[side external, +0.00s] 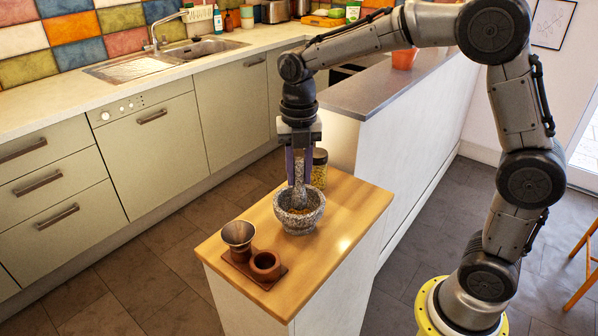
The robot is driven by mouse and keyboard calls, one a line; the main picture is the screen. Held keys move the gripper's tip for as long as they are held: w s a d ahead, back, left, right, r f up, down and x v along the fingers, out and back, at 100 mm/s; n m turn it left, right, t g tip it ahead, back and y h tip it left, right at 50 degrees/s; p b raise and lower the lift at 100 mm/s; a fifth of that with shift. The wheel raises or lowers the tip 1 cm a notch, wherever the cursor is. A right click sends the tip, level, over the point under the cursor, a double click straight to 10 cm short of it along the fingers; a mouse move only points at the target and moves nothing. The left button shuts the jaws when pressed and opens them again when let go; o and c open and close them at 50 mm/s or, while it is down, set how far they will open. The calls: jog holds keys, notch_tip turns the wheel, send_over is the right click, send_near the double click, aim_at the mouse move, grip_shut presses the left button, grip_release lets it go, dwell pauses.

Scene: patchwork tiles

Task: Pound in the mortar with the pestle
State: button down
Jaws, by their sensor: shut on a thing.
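The grey speckled stone mortar (300,221) stands upright on the wooden top of a small island. Some brownish content seems to show inside its bowl. The pestle (299,194) is held upright, its lower end inside the mortar's bowl. My gripper (298,177) points straight down over the mortar and is shut on the pestle's upper part. The pestle's tip is hidden by the bowl's near wall, so I cannot tell if it touches the bottom.
A jar with yellow contents and a dark lid (319,168) stands close behind the gripper. A metal cup (238,236) and a brown cup (265,265) sit on a small dark tray (237,265) at front left. The wooden top (345,205) is clear right of the mortar.

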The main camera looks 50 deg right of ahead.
jog(key=shift+f, duration=0.1)
jog(key=shift+f, duration=1.4)
jog(key=shift+r, duration=1.55)
jog(key=shift+f, duration=1.55)
jog(key=shift+r, duration=1.55)
